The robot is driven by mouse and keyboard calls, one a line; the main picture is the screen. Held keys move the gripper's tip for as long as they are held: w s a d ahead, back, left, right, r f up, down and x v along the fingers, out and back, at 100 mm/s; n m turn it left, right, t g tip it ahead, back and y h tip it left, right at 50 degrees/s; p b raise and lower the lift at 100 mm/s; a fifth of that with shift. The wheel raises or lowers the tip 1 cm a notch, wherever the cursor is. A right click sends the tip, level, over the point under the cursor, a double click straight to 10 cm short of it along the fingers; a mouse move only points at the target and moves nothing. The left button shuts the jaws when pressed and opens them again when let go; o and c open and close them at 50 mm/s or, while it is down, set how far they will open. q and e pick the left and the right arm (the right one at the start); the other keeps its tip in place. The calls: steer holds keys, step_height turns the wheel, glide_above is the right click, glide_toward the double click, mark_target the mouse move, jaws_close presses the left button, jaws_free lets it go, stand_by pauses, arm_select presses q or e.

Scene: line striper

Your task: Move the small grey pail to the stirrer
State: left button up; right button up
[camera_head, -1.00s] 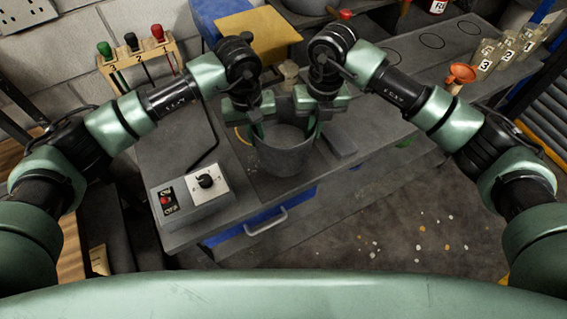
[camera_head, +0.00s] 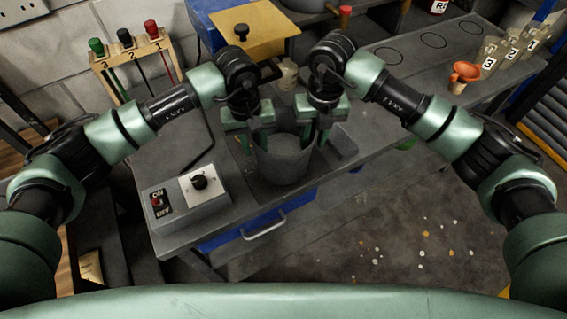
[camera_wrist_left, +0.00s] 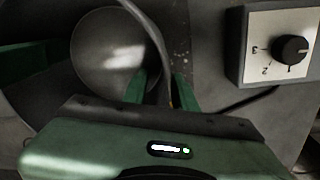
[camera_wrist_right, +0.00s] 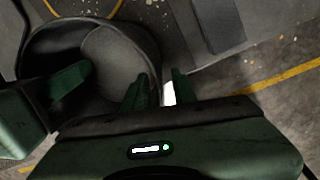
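The grey pail (camera_head: 285,160) stands upright on the grey bench; its open top also shows in the left wrist view (camera_wrist_left: 108,52) and the right wrist view (camera_wrist_right: 110,60). My left gripper (camera_head: 255,138) is at the left of its rim, my right gripper (camera_head: 315,135) at the right. In both wrist views the fingers straddle the pail's wall with a visible gap between them, so they look open. Just left of the pail is a control box (camera_head: 188,212) with an ON/OFF switch and a numbered dial (camera_wrist_left: 290,48). I cannot tell which part is the stirrer.
A rack (camera_head: 130,62) with green, black and red handles stands at the back left. A yellow panel (camera_head: 255,28) is behind my grippers. A small flat grey block (camera_head: 343,142) lies right of the pail. An orange funnel (camera_head: 466,71) and numbered holders (camera_head: 490,58) stand at the back right.

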arm_select(q)
step_height(320, 180, up, 12)
steer(key=shift+a, duration=0.4)
arm_select(e)
step_height(320, 180, up, 12)
steer(key=shift+d, duration=0.35)
arm_select(q)
steer(key=shift+s, duration=0.1)
arm_select(e)
steer(key=shift+w, duration=0.1)
